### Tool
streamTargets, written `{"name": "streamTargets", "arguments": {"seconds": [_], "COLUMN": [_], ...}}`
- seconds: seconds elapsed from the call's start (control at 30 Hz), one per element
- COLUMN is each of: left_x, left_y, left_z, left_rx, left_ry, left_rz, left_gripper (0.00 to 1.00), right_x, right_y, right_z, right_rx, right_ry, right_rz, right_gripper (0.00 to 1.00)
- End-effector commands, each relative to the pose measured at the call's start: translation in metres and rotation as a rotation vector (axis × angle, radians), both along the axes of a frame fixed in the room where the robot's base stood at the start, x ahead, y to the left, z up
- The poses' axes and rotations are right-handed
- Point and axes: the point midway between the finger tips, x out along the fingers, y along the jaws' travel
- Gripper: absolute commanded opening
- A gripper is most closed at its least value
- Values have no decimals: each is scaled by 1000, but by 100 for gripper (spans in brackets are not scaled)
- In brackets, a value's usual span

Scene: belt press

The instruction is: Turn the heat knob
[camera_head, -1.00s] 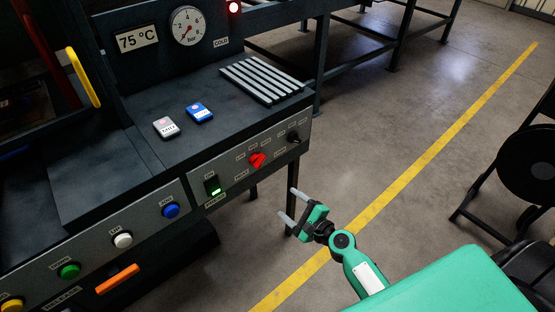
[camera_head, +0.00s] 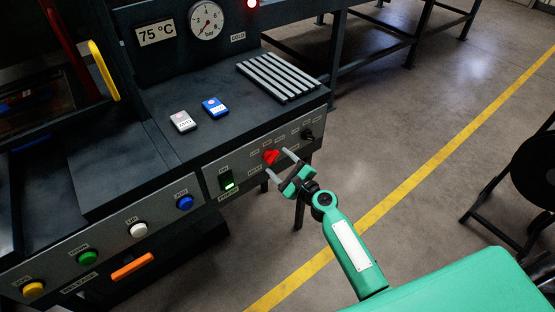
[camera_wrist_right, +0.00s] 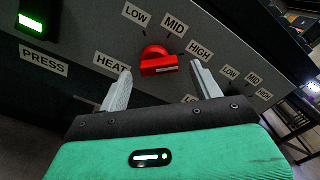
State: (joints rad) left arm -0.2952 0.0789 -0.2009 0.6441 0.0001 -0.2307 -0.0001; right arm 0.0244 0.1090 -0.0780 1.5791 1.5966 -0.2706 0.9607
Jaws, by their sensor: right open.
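The red heat knob (camera_head: 270,157) is on the grey front panel, with the labels LOW, MID and HIGH around it and HEAT to its left in the right wrist view. My right gripper (camera_head: 279,163) is open and just in front of the panel by the knob. In the right wrist view the knob (camera_wrist_right: 158,61) appears between and a little beyond the two open fingertips (camera_wrist_right: 160,68), not gripped. Its exact pointer setting is hard to read. My left gripper is not in view.
A black knob (camera_head: 307,135) with its own LOW, MID, HIGH labels is to the right. A lit green switch (camera_head: 227,182) labelled PRESS is to the left. Coloured buttons and an orange handle (camera_head: 132,266) are further left. A display (camera_head: 156,32) reads 75 °C. Open floor lies right.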

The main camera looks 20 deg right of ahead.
Motion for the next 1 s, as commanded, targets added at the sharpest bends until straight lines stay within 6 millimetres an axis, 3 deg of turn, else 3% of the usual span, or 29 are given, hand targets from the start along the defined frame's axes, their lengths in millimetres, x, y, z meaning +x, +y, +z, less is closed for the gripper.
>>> {"name": "streamTargets", "arguments": {"seconds": [0.2,0.5,0.73,1.0], "left_x": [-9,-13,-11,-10], "left_y": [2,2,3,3], "left_z": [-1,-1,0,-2], "left_rx": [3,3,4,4], "left_ry": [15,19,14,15], "left_rz": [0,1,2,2], "left_gripper": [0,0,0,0], "right_x": [16,17,17,17], "right_y": [6,6,6,6], "right_z": [0,0,0,0], "right_rx": [0,0,0,-19], "right_ry": [1,1,0,-7], "right_rz": [1,1,0,-1], "right_gripper": [66,66,23,23]}}
